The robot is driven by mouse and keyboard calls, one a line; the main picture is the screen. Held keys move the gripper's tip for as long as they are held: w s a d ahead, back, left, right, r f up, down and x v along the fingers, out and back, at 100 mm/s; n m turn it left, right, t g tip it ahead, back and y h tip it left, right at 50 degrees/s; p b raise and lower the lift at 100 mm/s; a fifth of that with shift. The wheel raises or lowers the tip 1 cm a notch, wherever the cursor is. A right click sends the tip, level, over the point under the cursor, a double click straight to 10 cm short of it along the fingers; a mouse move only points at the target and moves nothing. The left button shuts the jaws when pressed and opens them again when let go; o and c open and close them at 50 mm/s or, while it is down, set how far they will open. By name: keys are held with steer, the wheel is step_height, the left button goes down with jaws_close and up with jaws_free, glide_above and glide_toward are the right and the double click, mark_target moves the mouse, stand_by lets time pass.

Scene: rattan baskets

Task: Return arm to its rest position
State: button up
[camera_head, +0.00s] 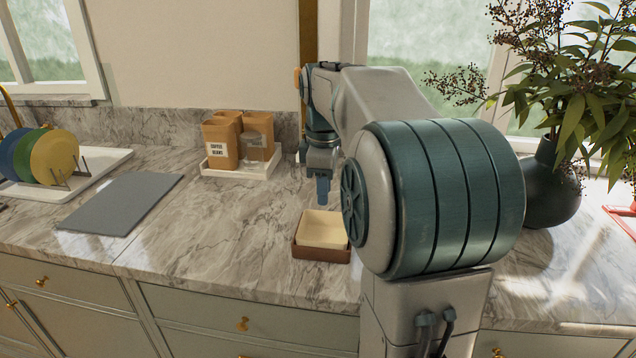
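My gripper (322,188) points down above the countertop, at the end of my outstretched arm. Its fingers appear as one narrow dark blue shape, so I cannot tell whether they are open or shut. No held object shows at the fingertips. Just below and in front of it is a small brown basket (320,254) with a cream lining or insert (323,230). The gripper is apart from the basket, over its back edge. My large arm joint hides the counter to the right of the basket.
A white tray (240,171) holds brown coffee packages (221,143) at the back. A grey mat (120,203) lies left, beside a rack of coloured plates (54,157). A dark vase (552,190) with tall foliage stands right. The marble counter (220,230) is clear between mat and basket.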

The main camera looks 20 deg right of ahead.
steer(key=s+a+f+m+t, duration=0.1)
steer(key=s+a+f+m, duration=0.4)
steer(key=s, duration=0.4)
steer(key=s+a+f+m+t, duration=0.1)
steer(key=s+a+f+m, duration=0.5)
steer(key=s, duration=0.4)
steer(key=shift+a+y+p, duration=0.3)
steer(key=shift+a+p, duration=0.15)
steer(key=shift+a, duration=0.25)
steer(key=shift+a, duration=0.1)
steer(key=shift+s+f, duration=0.1)
